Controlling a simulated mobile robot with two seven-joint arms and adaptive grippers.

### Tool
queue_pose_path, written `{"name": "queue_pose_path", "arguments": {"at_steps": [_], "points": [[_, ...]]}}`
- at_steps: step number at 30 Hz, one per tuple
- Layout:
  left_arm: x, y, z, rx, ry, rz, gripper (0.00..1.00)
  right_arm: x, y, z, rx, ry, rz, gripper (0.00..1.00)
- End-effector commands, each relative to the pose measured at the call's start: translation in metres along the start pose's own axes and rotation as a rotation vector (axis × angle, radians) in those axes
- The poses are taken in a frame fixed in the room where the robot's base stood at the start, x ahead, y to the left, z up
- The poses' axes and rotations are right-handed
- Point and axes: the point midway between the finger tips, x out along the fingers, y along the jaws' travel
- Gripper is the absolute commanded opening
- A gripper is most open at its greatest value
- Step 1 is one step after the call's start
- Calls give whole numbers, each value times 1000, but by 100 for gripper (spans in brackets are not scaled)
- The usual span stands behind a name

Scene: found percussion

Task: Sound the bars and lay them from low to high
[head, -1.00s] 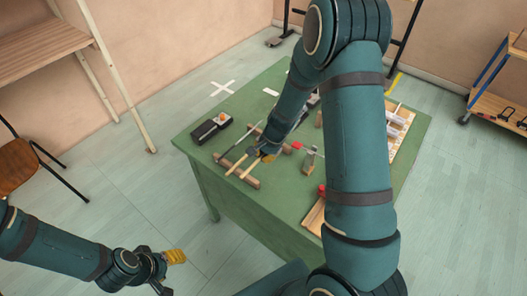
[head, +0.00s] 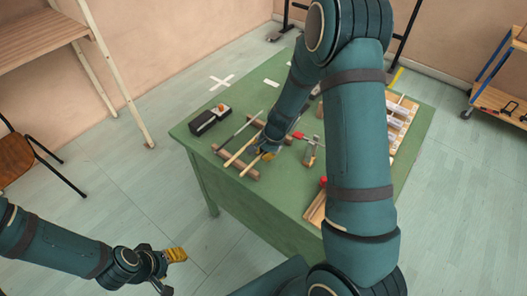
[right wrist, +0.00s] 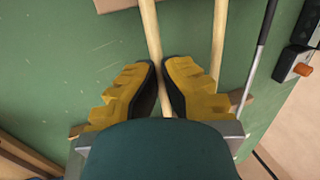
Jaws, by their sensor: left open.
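My right gripper (right wrist: 160,66) points down over the green table, its yellow fingers close on both sides of a pale wooden bar (right wrist: 150,32). The bar runs between the fingertips. A second pale wooden bar (right wrist: 219,38) lies beside it and passes under the right finger. In the head view, the bars (head: 238,157) rest across two brown wooden rails (head: 222,152), next to my right gripper (head: 266,152). A thin grey rod (head: 240,131) lies left of them. A red-headed object (head: 298,135) is right of the gripper. My left gripper (head: 170,268) is open and empty, off the table at lower left.
A black box with an orange knob (head: 205,123) stands at the table's left edge. A small upright metal-and-wood piece (head: 311,151) stands right of the rails. A wooden rack with pale pieces (head: 400,120) is at the right. My right arm hides the table's middle.

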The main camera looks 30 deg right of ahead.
Motion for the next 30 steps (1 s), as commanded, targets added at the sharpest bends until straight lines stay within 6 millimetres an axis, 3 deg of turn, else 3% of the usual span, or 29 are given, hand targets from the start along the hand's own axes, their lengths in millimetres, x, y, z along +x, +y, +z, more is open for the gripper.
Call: {"name": "queue_pose_path", "arguments": {"at_steps": [14, 15, 17, 30], "points": [[4, -1, 0, 0, 0, 0, 56, 4, 1, 0, 1, 0, 0, 0], [4, -1, 0, 0, 0, 0, 56, 4, 2, 0, 1, 0, 0, 18], [4, -1, 0, 0, 0, 0, 56, 4, 2, 0, 1, 0, 0, 39], [4, -1, 0, 0, 0, 0, 56, -5, 0, 0, -1, 1, -1, 39]]}}
